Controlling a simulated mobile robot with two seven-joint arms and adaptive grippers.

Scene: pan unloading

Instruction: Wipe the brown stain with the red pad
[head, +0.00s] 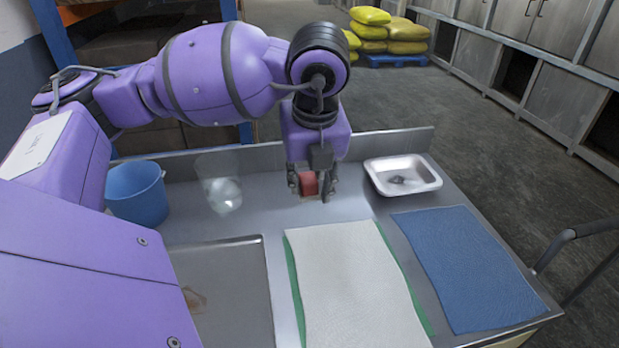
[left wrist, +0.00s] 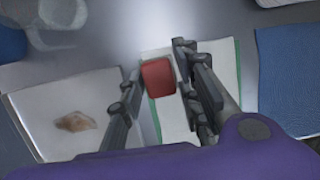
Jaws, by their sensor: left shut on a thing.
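The red pad (head: 309,184) is a small red block between the fingers of my left gripper (head: 311,190), which is shut on it. The left wrist view also shows the pad (left wrist: 158,77) between the two fingers, over the far end of the white cloth. The brown stain (head: 194,299) lies on a grey metal tray (head: 240,270) at the front left, partly hidden by my arm in the head view. The whole stain (left wrist: 75,122) shows in the left wrist view, left of the gripper and apart from the pad. My right gripper is not in view.
A blue bucket (head: 138,195) and a clear pitcher (head: 221,186) stand at the back left. A white cloth (head: 350,270) over a green one and a blue cloth (head: 470,265) lie at the front. A white dish (head: 403,168) holding a dark item is right of the gripper.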

